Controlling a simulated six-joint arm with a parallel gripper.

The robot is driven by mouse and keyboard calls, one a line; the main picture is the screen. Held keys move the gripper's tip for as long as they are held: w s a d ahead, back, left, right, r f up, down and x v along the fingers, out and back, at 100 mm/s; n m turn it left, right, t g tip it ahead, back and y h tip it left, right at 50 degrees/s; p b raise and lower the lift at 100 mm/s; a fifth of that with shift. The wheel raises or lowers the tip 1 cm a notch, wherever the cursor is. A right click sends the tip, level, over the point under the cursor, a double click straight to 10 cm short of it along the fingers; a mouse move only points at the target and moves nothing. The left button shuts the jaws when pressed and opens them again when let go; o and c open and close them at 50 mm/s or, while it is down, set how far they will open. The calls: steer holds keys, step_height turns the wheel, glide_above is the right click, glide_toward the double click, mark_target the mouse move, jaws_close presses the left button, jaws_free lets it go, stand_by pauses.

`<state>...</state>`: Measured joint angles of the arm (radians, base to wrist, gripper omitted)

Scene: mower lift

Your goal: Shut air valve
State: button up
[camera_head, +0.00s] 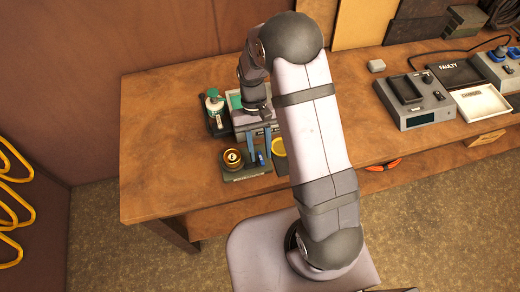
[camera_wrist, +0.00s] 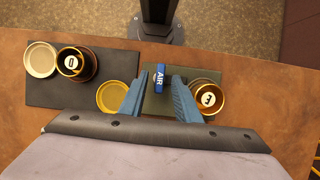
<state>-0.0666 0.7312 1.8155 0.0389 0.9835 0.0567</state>
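The air valve shows in the wrist view as a small blue handle (camera_wrist: 160,78) marked AIR, on a dark green plate (camera_wrist: 154,108). In the head view the blue handle (camera_head: 261,159) sits near the bench's front edge, on the same plate (camera_head: 246,174). My gripper (camera_wrist: 159,80) is open, with one blue finger on each side of the handle. Gaps show between handle and fingers. In the head view my gripper (camera_head: 260,158) points down at the plate. Whether the fingertips reach the handle's height is unclear.
A gold numbered fitting (camera_wrist: 208,98) stands close beside the right finger. A yellow disc (camera_wrist: 112,95) lies near the left finger, on a dark mat (camera_wrist: 45,92) with a gold numbered cup (camera_wrist: 72,62) and a cream disc (camera_wrist: 41,58). Devices including a grey unit (camera_head: 415,100) stand farther right.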

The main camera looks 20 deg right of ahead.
steer(key=shift+w+r+b, duration=0.25)
steer(key=shift+r+b, duration=0.1)
steer(key=shift+r, duration=0.1)
steer(key=b+v, duration=0.2)
steer(key=v, duration=0.4)
steer(key=shift+r, duration=0.15)
steer(key=shift+r, duration=0.1)
step_height(320, 180, up, 18)
steer(key=p, duration=1.2)
stand_by(1.1)
steer(key=s+d, duration=0.2)
steer(key=d, duration=0.6)
steer(key=s+d, duration=0.3)
steer(key=d, duration=0.5)
steer(key=shift+d, duration=0.25)
stand_by(0.5)
